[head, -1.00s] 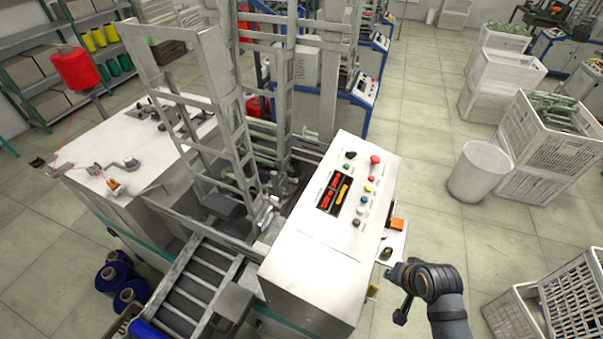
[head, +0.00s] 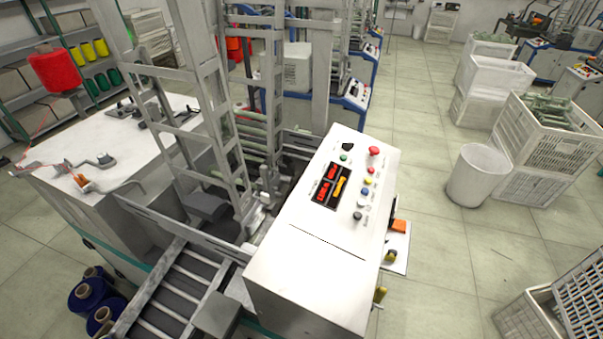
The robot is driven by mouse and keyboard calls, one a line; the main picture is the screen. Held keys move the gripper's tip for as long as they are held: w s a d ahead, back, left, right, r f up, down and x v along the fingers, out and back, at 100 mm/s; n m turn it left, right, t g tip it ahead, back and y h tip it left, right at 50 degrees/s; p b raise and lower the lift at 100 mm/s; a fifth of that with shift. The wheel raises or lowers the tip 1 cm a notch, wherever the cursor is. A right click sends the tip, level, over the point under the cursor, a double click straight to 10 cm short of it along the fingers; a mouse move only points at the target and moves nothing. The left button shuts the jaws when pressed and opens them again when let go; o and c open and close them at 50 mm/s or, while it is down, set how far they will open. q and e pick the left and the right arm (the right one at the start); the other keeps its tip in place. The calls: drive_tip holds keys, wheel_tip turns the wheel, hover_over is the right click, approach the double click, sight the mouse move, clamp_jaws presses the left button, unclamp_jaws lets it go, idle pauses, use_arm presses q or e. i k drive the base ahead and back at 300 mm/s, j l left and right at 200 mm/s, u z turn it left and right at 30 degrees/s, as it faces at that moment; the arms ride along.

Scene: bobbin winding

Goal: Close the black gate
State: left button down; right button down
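I see no part that is clearly a black gate. A dark grey block (head: 204,207) sits at the foot of the tall light-grey ladder frame (head: 213,130) of the winding machine; I cannot tell whether it is the gate. The machine's white control box (head: 318,262) has a panel with red and yellow displays (head: 331,187) and several coloured buttons. Neither of my grippers is in view.
A slatted grey chute (head: 172,297) slopes down at the front left. Blue thread cones (head: 95,295) stand on the floor beside it. A white bin (head: 477,175) and white crates (head: 545,145) stand at right. The tiled floor between is clear.

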sight(281, 168)
drive_tip(key=l+u, duration=0.1)
drive_tip(key=l, duration=0.4)
drive_tip(key=k+l+u, duration=0.15)
drive_tip(key=l, duration=0.35)
drive_tip(key=i+l+u, duration=0.15)
drive_tip(key=l, duration=0.4)
drive_tip(key=i+l+u, duration=0.15)
drive_tip(key=l, duration=0.4)
drive_tip(key=i+l+u, duration=0.15)
drive_tip(key=l, duration=0.45)
drive_tip(key=l+u, duration=0.1)
drive_tip(key=l, duration=0.45)
